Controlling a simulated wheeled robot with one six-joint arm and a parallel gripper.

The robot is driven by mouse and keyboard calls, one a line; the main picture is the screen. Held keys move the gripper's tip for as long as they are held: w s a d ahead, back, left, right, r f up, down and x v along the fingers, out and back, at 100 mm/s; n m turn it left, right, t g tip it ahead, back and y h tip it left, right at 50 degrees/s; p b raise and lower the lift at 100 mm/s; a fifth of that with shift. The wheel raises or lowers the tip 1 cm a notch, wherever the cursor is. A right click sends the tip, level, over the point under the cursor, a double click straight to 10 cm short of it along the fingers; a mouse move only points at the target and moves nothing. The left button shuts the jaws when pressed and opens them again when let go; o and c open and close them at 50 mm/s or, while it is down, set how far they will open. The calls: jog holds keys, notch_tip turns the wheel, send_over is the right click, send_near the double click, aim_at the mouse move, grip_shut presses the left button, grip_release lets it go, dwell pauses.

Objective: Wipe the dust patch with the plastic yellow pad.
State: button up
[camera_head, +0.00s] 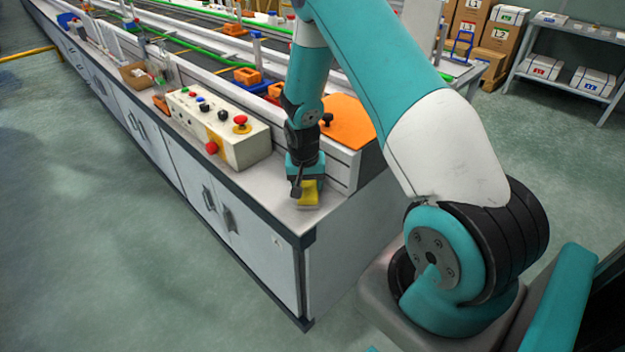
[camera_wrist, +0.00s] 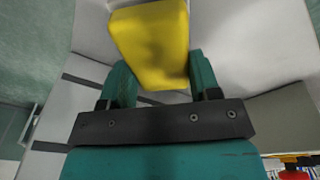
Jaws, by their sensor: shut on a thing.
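The yellow pad (camera_head: 308,194) is at the near right end of the white counter (camera_head: 262,180), close to its front corner. My gripper (camera_head: 301,178) points down and is shut on the pad. The pad also shows in the wrist view (camera_wrist: 152,45), between the two teal fingers (camera_wrist: 162,85), extending past their tips. I cannot tell whether the pad touches the counter top. I cannot make out the dust patch in either view; my gripper and the pad hide part of the counter there.
A control box (camera_head: 218,128) with red buttons stands on the counter left of my gripper. An orange panel (camera_head: 347,122) and the conveyor's raised side lie just behind. A cardboard box (camera_head: 136,75) sits farther along. The counter's front edge is close to the pad.

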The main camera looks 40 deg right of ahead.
jog(key=shift+s+a+f, duration=0.1)
jog(key=shift+a+f, duration=0.05)
jog(key=shift+a, duration=0.85)
jog(key=shift+a+f, duration=0.1)
jog(key=shift+a, duration=0.85)
jog(key=shift+d+r, duration=0.1)
jog(key=shift+d, duration=3.25)
jog(key=shift+d+r, duration=0.15)
jog(key=shift+d, duration=0.3)
jog(key=shift+w+d+r, duration=0.1)
jog(key=shift+w, duration=0.15)
jog(key=shift+a+r+p, duration=0.1)
jog(key=shift+a+p, duration=0.35)
jog(key=shift+a, duration=0.95)
jog(key=shift+s+a+f, duration=0.15)
jog(key=shift+a, duration=1.1)
jog(key=shift+s+a+f, duration=0.1)
jog(key=shift+a, duration=1.15)
jog(key=shift+r, duration=0.1)
jog(key=shift+r+p, duration=2.25)
jog(key=shift+r, duration=0.65)
